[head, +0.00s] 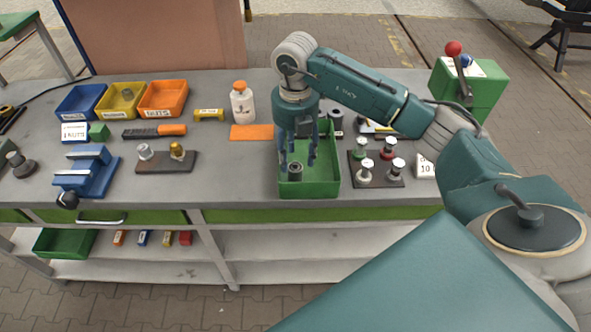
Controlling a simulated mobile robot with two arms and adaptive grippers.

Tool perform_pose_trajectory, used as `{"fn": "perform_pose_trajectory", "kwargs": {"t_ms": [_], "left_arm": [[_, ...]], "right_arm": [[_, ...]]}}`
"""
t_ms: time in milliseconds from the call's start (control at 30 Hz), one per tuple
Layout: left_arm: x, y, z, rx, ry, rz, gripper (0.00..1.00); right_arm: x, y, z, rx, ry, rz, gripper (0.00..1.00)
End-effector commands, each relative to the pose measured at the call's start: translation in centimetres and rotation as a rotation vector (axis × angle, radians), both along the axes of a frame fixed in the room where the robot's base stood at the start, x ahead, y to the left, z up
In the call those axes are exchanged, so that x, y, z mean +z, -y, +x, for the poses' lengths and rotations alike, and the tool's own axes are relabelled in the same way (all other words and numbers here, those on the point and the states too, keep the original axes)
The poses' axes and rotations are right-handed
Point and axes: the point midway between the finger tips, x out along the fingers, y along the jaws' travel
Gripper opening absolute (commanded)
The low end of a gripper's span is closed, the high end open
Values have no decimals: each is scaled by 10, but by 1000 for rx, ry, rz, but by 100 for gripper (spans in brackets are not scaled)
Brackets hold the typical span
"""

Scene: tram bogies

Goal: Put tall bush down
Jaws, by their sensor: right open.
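A dark, hollow cylinder, which looks like the tall bush (295,173), stands upright inside the green tray (322,188) on the bench. My right gripper (298,160) reaches down into the tray from above, with its fingers apart. The fingertips are around or just above the bush's top; I cannot tell whether they touch it. The gripper hides part of the tray's back. My left gripper is not in view.
A dark board with several knobbed pieces (367,174) is right of the tray. An orange mat (252,132) and a white bottle (243,105) are behind it to the left. A plate with two fittings (165,161) stands further left. Bare bench lies between plate and tray.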

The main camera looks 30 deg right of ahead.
Motion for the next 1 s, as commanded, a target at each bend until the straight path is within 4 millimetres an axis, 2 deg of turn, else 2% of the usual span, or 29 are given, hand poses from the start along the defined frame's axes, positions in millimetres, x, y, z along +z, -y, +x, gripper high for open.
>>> {"fn": "perform_pose_trajectory", "kwargs": {"t_ms": [33, 200, 400, 1000], "left_arm": [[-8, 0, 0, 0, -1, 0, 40], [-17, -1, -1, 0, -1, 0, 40], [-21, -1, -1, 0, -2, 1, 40], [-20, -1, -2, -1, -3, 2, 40]], "right_arm": [[9, 0, 2, 1, 7, 1, 49], [40, 0, 1, 1, 4, 1, 49], [59, 0, 0, 0, 0, 0, 49], [61, 0, 0, 1, -1, 1, 49]]}}
